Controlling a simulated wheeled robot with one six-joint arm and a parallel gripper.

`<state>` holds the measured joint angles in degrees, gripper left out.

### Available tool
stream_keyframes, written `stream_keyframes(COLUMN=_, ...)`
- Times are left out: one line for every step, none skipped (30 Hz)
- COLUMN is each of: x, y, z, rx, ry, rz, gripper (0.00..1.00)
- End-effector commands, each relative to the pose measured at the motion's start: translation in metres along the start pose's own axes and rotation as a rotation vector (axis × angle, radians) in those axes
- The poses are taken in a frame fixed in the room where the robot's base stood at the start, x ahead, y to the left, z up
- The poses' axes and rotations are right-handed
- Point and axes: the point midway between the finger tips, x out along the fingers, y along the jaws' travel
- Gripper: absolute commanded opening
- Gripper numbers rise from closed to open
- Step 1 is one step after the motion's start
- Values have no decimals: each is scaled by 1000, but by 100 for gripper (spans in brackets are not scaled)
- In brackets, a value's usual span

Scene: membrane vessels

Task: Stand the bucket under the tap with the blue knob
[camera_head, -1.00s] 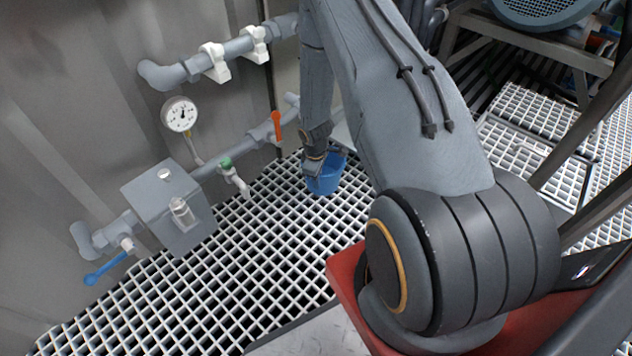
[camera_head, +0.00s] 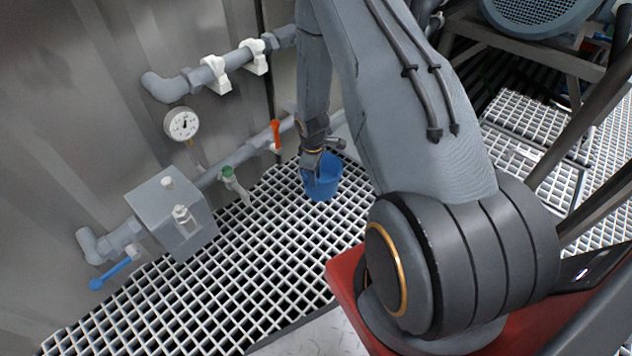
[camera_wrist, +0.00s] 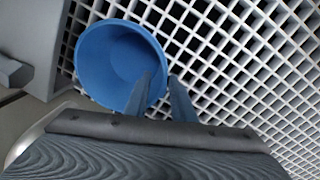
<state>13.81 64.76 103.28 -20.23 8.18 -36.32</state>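The blue bucket (camera_head: 324,182) is upright or nearly so beside the pipe wall, right of the orange lever. In the wrist view the open top of the bucket (camera_wrist: 105,60) faces me, and it looks empty. My gripper (camera_head: 311,168) is at its left side. In the wrist view my gripper (camera_wrist: 160,80) has one finger inside the bucket and one outside, with the rim between them. It appears shut on the rim. The gap under the bucket is hard to judge.
The grey box (camera_head: 172,215), the green-knob tap (camera_head: 232,182), the orange lever (camera_head: 276,135) and the gauge (camera_head: 182,124) line the wall pipe. The white grating floor (camera_head: 230,265) between bucket and blue-knob tap is clear.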

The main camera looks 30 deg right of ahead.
Motion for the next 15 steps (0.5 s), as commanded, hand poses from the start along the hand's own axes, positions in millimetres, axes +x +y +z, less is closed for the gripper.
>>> stream_keyframes(x=-15, y=0, z=0, rx=-1, ry=1, rz=1, gripper=23)
stream_keyframes(x=-20, y=0, z=0, rx=0, ry=1, rz=1, gripper=23)
stream_keyframes(x=-27, y=0, z=0, rx=1, ry=1, rz=1, gripper=23)
stream_keyframes(x=-32, y=0, z=0, rx=0, ry=1, rz=1, gripper=23)
stream_keyframes(x=-36, y=0, z=0, rx=-1, ry=1, rz=1, gripper=23)
stream_keyframes(x=-41, y=0, z=0, rx=-1, ry=0, rz=1, gripper=23)
stream_keyframes(x=-45, y=0, z=0, rx=-1, ry=0, rz=0, gripper=23)
stream_keyframes(x=-47, y=0, z=1, rx=0, ry=0, rz=0, gripper=23)
stream_keyframes(x=-50, y=-1, z=1, rx=1, ry=-1, rz=-1, gripper=23)
stream_keyframes(x=-52, y=-1, z=1, rx=1, ry=-1, rz=-1, gripper=23)
stream_keyframes(x=-54, y=-1, z=1, rx=0, ry=-1, rz=-1, gripper=23)
stream_keyframes(x=-55, y=0, z=0, rx=0, ry=-1, rz=-1, gripper=23)
stream_keyframes(x=-56, y=0, z=0, rx=0, ry=0, rz=-1, gripper=23)
stream_keyframes(x=-56, y=0, z=0, rx=0, ry=0, rz=-1, gripper=23)
stream_keyframes(x=-57, y=0, z=0, rx=0, ry=-1, rz=-1, gripper=23)
